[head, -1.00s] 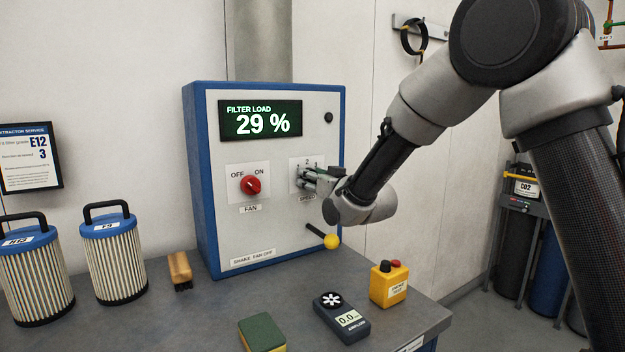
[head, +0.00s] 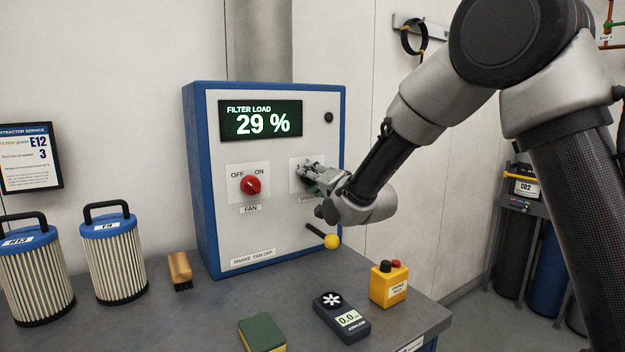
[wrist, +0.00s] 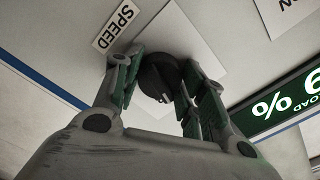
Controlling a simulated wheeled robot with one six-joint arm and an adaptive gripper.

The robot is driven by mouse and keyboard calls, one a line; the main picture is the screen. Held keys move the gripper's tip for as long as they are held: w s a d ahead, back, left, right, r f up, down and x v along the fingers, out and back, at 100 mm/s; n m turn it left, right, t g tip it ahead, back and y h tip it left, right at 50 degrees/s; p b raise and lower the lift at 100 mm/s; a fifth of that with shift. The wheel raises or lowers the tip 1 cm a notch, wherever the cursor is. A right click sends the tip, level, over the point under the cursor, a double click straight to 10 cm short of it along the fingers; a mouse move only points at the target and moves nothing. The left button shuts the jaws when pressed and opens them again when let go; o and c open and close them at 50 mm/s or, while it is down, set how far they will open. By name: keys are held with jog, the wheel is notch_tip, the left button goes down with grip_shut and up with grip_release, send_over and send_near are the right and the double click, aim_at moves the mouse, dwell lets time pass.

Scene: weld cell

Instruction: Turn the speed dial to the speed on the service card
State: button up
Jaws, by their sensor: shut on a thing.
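The speed dial is a dark round knob, seen in the wrist view (wrist: 160,75) between my fingers, on a white plate beside the SPEED label (wrist: 117,26). My gripper (wrist: 163,88) is shut on it; in the head view my gripper (head: 310,177) covers the dial and most of its scale. The dial's setting is hidden. The service card (head: 30,157) hangs on the wall at the left and shows E12 and a 3 on the speed line. The fan switch (head: 250,185) is a red knob pointing between up and ON.
The extractor cabinet's display (head: 260,120) reads FILTER LOAD 29 %. A yellow-knobbed lever (head: 331,241) sticks out below my gripper. Filters (head: 112,255), a brush (head: 180,270), a sponge (head: 262,334), a meter (head: 341,315) and a yellow button box (head: 388,284) stand on the bench.

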jog(key=m, duration=0.5)
jog(key=shift+m, duration=0.4)
jog(key=shift+f, duration=0.1)
dwell(0.3)
jog(key=o, duration=1.1)
jog(key=shift+c, duration=0.2)
jog(key=shift+s+d, duration=0.1)
jog(key=v, duration=1.1)
jog(key=shift+s+d, duration=0.25)
jog(key=shift+s, duration=0.05)
jog(key=shift+d, duration=0.1)
